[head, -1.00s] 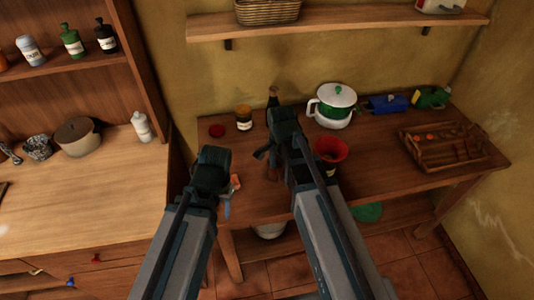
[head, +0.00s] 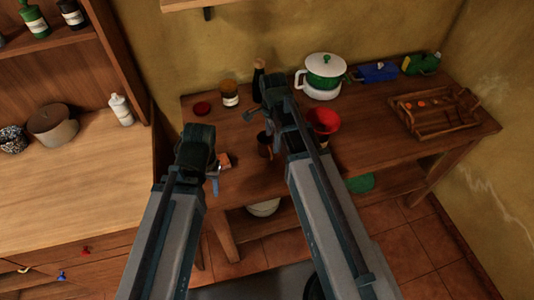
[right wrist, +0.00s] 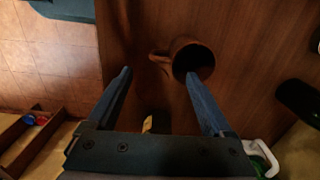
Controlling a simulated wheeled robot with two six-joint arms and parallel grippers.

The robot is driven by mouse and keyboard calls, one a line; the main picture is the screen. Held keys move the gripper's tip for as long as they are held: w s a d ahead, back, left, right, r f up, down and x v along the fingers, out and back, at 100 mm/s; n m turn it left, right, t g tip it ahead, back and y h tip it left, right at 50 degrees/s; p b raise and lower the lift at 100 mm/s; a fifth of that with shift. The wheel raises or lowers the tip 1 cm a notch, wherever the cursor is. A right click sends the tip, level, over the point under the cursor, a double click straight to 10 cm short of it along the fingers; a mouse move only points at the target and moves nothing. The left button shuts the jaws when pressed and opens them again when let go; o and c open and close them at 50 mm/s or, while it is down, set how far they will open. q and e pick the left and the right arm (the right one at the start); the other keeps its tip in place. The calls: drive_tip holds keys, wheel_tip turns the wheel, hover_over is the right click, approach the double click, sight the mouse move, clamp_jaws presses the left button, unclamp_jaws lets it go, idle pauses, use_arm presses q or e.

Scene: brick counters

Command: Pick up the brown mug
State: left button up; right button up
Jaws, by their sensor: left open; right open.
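My right gripper (head: 262,122) also shows beside the mug in the head view. My left gripper (head: 212,176) is open, left of the mug near the table's front edge.
A red container (head: 323,122) stands right of the mug, with a green-and-white pot (head: 322,77) behind. A jar (head: 229,95) and dark bottle (head: 259,78) stand at the back. A wooden tray (head: 430,118) is at right.

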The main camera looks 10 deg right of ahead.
sight(270, 149)
wheel_tip(270, 149, down, 4)
drive_tip(key=shift+r+b, duration=0.25)
drive_tip(key=shift+b, duration=0.95)
use_arm(q)
wheel_tip(270, 149, down, 3)
drive_tip(key=shift+f, duration=0.15)
drive_tip(key=shift+f, duration=0.15)
wheel_tip(270, 149, down, 5)
drive_tip(key=b, duration=0.5)
use_arm(e)
drive_tip(key=f, duration=0.5)
drive_tip(key=shift+w+a+f, duration=0.1)
drive_tip(key=shift+w+a, duration=0.05)
drive_tip(key=shift+a, duration=0.2)
clamp_jaws()
